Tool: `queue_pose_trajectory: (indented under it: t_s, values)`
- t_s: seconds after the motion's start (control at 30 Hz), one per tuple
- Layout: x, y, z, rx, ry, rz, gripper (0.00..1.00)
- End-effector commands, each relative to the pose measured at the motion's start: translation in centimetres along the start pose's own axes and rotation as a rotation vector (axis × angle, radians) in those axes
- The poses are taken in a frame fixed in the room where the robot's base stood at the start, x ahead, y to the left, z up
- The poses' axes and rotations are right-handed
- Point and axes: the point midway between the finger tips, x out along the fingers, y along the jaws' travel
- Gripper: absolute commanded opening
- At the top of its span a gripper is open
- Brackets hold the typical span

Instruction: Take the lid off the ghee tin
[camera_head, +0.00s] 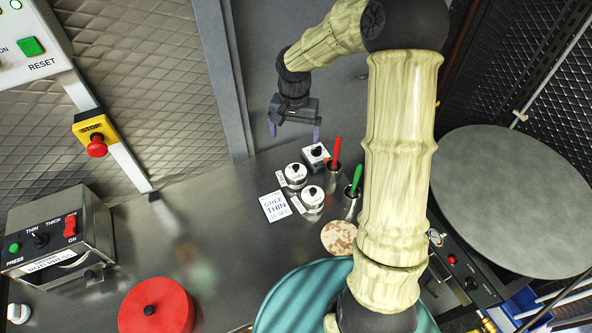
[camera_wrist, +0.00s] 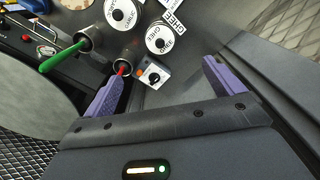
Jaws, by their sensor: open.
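Two round tins with white lids and black knobs stand close together on the steel counter. The one at the back (camera_head: 296,172) also shows in the wrist view (camera_wrist: 157,48), with a tag reading GHEE (camera_wrist: 173,15) beside it, so I take it as the ghee tin. Its lid is on. The other tin (camera_head: 313,192) shows in the wrist view (camera_wrist: 124,14) too; the print on its lid is too small to read surely. My gripper (camera_head: 294,133) is open and empty, above and behind the tins, touching neither. Its purple fingers (camera_wrist: 164,76) are spread wide.
A small white box with a black knob (camera_head: 315,156) stands beside the back tin. Metal cups hold red-handled (camera_head: 336,150) and green-handled (camera_head: 355,178) tools close on the right. A printed card (camera_head: 274,207) lies left.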

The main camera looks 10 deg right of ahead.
Motion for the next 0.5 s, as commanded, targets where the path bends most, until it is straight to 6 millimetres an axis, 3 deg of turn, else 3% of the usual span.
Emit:
queue_pose_trajectory:
  t_s: [0.5]
  values:
    - [8.5,0.0,0.2,-0.004,-0.006,0.000,0.93]
